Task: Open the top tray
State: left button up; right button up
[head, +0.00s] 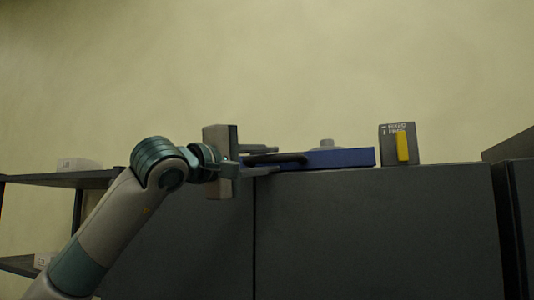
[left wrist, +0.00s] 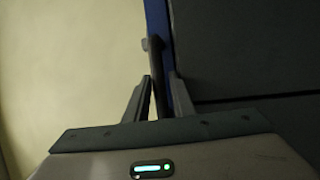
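A flat blue slab (head: 340,157) with a black bar handle (head: 290,158) on its left lies on top of a dark cabinet (head: 375,220). It looks like the top tray. My left gripper (head: 268,160) reaches in from the left at the handle, one finger above it and one below. In the left wrist view the black handle (left wrist: 155,70) runs between the two spread fingers (left wrist: 160,88), beside the blue edge (left wrist: 159,20). The fingers stand apart, with gaps at the handle; I cannot tell whether either touches it. My right gripper is out of view.
A grey knob (head: 326,143) shows at the slab. A grey box (head: 397,143) with a yellow lever (head: 402,147) and small lettering stands to its right on the cabinet. A dark shelf (head: 60,180) with a white box (head: 79,164) is at left. Above the cabinet is free room.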

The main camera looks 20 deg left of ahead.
pick_arm(q)
jog(key=shift+c, duration=0.5)
grip_shut()
